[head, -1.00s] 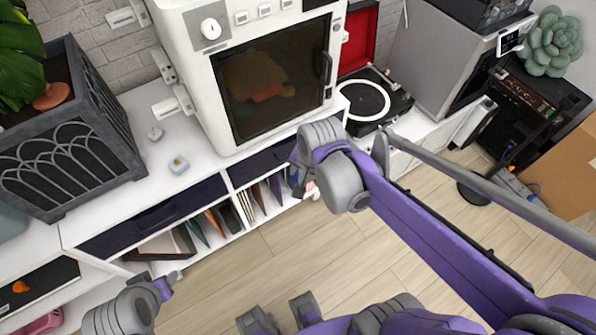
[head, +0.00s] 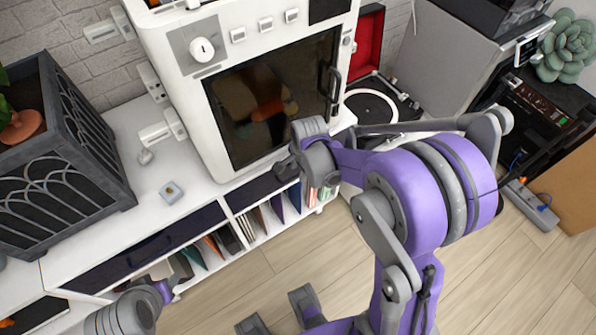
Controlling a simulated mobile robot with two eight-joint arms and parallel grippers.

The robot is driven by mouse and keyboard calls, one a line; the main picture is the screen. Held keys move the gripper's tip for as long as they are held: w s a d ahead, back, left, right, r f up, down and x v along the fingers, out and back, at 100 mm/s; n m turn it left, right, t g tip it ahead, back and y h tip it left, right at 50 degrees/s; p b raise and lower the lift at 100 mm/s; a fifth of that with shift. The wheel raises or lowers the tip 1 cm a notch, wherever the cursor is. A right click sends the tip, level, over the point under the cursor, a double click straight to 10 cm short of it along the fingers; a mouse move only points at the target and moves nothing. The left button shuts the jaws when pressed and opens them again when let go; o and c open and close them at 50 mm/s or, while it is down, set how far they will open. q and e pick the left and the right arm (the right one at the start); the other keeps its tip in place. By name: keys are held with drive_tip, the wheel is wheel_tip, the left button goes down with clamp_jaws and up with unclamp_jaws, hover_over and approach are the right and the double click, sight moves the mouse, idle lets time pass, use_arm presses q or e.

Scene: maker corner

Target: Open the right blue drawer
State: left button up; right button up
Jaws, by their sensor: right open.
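The right blue drawer (head: 252,192) is a dark blue front in the white low cabinet, below the white oven. It looks closed, flush with the cabinet. Its right part is hidden behind my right gripper (head: 287,168), whose fingers are open and empty at the drawer front; I cannot tell whether they touch it or surround a handle. The left blue drawer (head: 150,246) is also closed, with a dark handle. My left gripper (head: 172,286) is low on the left, in front of the left drawer's compartment; its fingers are too small and overlapped to read.
The white oven (head: 190,95) stands on the cabinet top (head: 150,180), next to a small white-and-blue item (head: 171,192) and a dark planter (head: 65,165). Open shelves with books (head: 275,208) lie below the drawers. A record player (head: 372,105) is at right.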

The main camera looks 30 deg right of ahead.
drive_tip(key=shift+w+f, duration=0.15)
drive_tip(key=shift+f, duration=0.4)
clamp_jaws()
idle(1.1)
